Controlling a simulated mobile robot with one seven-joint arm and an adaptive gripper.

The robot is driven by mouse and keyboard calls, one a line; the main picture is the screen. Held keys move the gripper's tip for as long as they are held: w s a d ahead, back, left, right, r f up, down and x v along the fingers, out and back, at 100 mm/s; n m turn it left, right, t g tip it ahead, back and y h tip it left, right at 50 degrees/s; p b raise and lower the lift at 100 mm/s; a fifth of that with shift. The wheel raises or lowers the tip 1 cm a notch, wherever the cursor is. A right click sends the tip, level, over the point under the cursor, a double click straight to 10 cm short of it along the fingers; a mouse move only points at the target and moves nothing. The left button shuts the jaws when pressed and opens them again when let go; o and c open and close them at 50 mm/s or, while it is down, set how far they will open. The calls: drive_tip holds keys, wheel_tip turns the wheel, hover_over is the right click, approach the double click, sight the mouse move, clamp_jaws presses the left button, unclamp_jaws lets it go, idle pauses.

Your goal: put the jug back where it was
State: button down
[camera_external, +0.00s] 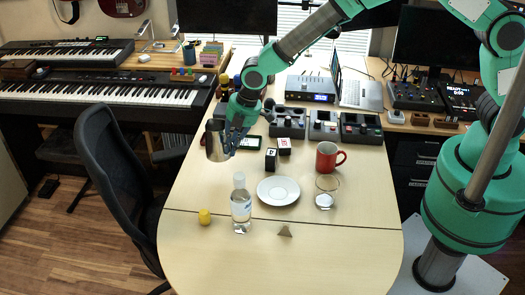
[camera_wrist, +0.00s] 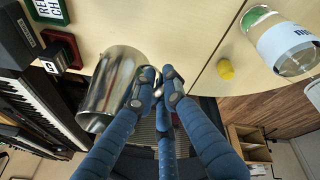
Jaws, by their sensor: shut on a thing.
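The jug is a shiny metal pitcher (camera_external: 214,142), held above the left part of the table in the external view. My gripper (camera_external: 236,139) is on its right side, shut on it. In the wrist view the jug (camera_wrist: 110,85) lies to the left of my blue fingers (camera_wrist: 160,88), whose tips close on its side, seemingly at the handle. The fingers hide part of the handle. The jug looks close to upright in the external view. I cannot tell how high it is above the table.
Below the jug stand a clear bottle (camera_external: 241,205) and a yellow ball-like item (camera_external: 205,216). A white saucer (camera_external: 278,190), a red mug (camera_external: 327,159), a glass (camera_external: 327,192) and dark cubes (camera_external: 271,159) are to the right. The table front (camera_external: 290,265) is bare. A chair (camera_external: 110,175) stands left.

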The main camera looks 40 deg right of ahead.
drive_tip(key=shift+f+b, duration=0.35)
drive_tip(key=shift+f, duration=1.75)
drive_tip(key=shift+f+b, duration=0.6)
drive_tip(key=shift+f, duration=1.85)
drive_tip(key=c, duration=1.8)
unclamp_jaws()
drive_tip(key=shift+f, duration=0.1)
drive_tip(key=shift+o, duration=0.2)
drive_tip(key=p+v, duration=0.2)
drive_tip(key=v, duration=1)
